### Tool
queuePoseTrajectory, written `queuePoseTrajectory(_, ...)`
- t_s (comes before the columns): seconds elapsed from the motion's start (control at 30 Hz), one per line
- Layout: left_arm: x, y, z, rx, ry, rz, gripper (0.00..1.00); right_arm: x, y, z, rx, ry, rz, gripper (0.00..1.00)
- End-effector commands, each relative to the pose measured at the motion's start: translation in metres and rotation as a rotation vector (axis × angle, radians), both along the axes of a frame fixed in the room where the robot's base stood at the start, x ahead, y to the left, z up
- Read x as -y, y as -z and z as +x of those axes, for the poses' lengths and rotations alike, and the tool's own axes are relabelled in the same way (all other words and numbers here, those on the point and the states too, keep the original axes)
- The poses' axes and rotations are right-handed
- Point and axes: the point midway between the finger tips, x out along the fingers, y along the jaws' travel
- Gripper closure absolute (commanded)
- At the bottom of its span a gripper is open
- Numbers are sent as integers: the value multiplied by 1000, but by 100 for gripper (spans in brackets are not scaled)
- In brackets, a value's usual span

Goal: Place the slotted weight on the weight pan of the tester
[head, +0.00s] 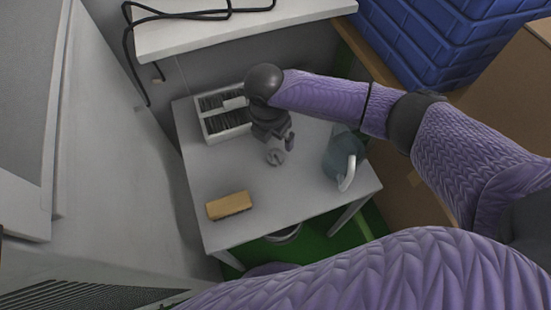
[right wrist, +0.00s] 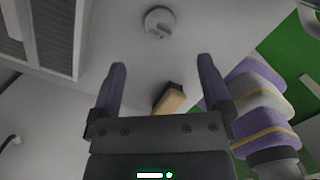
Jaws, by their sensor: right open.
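The slotted weight (head: 275,158) is a small grey disc with a slot, lying flat on the white side table (head: 275,205). It also shows in the right wrist view (right wrist: 159,21), beyond my fingertips. My right gripper (head: 287,143) is just above and beside the weight in the head view, pointing down toward the table. In the right wrist view my right gripper (right wrist: 158,68) has its fingers wide apart with nothing held between them. My left gripper is not in view. I cannot make out the tester's weight pan in either view.
A white divided tray (head: 208,131) of dark items stands behind the weight. A blue-grey jug with a white handle (head: 347,173) stands at the right, and a tan brush (head: 229,205) lies at the front left. Blue crates (head: 440,45) are at the back right. The table's front middle is clear.

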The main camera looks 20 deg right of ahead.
Motion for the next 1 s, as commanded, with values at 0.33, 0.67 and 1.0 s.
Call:
queuePoseTrajectory(0.33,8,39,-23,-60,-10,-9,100,3,66,1,-5,-1,0,0)
queuePoseTrajectory(0.67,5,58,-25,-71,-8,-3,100,4,96,3,-1,0,-1,0)
queuePoseTrajectory(1.0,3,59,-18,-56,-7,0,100,4,96,3,-1,1,-1,61)
